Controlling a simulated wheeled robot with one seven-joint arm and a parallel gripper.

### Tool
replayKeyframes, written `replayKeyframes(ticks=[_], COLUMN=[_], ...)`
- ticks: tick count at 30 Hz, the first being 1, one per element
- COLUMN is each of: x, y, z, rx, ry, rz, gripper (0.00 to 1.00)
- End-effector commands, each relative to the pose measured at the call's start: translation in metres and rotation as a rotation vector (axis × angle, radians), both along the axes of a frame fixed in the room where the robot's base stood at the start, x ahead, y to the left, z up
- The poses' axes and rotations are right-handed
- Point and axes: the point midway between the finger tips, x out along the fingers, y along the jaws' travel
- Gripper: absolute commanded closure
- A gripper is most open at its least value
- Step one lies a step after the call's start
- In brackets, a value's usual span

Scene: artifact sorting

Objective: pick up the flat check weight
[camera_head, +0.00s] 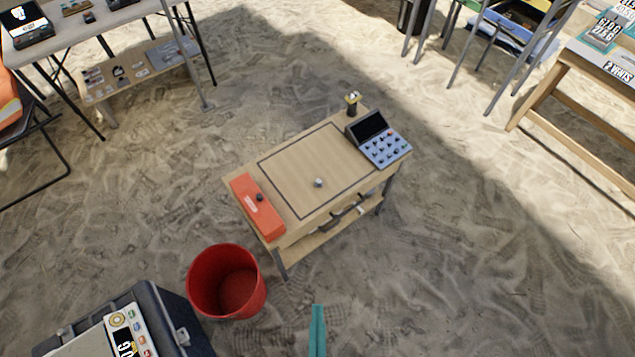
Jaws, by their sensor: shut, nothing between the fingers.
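A small silver-grey piece (318,182) lies on the top of the small wooden table, inside a dark outlined rectangle. It may be the flat check weight, but it is too small to tell. A small dark round piece (260,197) sits on the orange-red tray or pad (257,211) at the table's left end. My gripper (317,310) shows as two teal fingers side by side at the bottom edge. It is shut and empty, in front of the table and apart from everything on it.
A keypad device with a dark screen (378,139) and a small dark holder (352,104) stand at the table's right end. A red bucket (226,282) stands on the sand left of my gripper. A dark case (165,315) is at bottom left. Other tables stand farther back.

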Motion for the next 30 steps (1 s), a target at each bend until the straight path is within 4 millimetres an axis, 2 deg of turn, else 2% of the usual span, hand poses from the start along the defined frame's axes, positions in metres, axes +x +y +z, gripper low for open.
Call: replayKeyframes(ticks=[7,12,14,17,23,30], x=[0.000,0.005,0.012,0.029,0.079,0.151], y=[0.000,0.000,0.000,-0.001,0.000,-0.004], z=[0.000,-0.007,-0.017,-0.039,-0.090,-0.138], rx=[0.000,0.000,0.001,0.007,0.012,0.019], ry=[0.000,0.001,0.005,0.015,0.043,0.077], rz=[0.000,-0.003,-0.008,-0.016,-0.028,-0.035], gripper=[1.00,0.59,0.57,0.57,0.57,0.57])
